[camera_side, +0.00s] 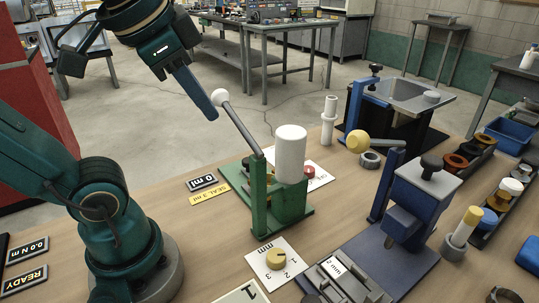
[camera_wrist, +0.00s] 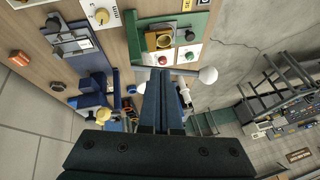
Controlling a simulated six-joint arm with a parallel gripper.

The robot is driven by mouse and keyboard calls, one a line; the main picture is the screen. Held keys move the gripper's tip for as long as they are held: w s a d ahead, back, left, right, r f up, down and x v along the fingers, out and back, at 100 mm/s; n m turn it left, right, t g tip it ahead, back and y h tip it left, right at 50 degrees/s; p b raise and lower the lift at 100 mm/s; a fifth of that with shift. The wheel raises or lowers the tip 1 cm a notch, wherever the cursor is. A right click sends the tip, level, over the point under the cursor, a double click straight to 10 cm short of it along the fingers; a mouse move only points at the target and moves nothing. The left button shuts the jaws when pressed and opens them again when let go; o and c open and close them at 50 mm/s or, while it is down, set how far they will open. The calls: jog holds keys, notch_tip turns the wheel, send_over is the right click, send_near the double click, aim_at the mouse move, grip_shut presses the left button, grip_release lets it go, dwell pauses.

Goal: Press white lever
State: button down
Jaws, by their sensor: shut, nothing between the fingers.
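The lever is a grey rod with a white ball knob (camera_side: 220,97), tilted up and left from a green press stand (camera_side: 260,200). A thick white cylinder (camera_side: 291,155) stands on the stand, right of the lever. My gripper (camera_side: 211,116) is shut and empty, pointing down, with its tips just left of the knob in the side view. In the wrist view my gripper (camera_wrist: 160,71) overlaps the rod, and the knob (camera_wrist: 208,75) is right of the tips. I cannot tell whether they touch. The rod's middle is partly hidden by the fingers there.
A blue press (camera_side: 410,200) stands right of the green stand, with a yellow ball knob (camera_side: 357,141) between them. Signs "0 ml" (camera_side: 202,183) and "SEAL 3 ml" (camera_side: 211,198) lie left of the stand. A yellow dial (camera_side: 276,258) sits in front.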

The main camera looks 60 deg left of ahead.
jog(key=a+r+t+y, duration=0.1)
jog(key=a+r+y, duration=0.1)
jog(key=r, duration=0.9)
jog(key=shift+w+a+r+t, duration=0.3)
jog(key=shift+w+a, duration=0.1)
jog(key=shift+a, duration=0.1)
jog(key=shift+f, duration=0.1)
jog(key=s+f+x, duration=0.1)
jog(key=s+x, duration=0.1)
jog(key=x, duration=1)
jog(key=shift+a+f, duration=0.4)
jog(key=shift+f, duration=0.05)
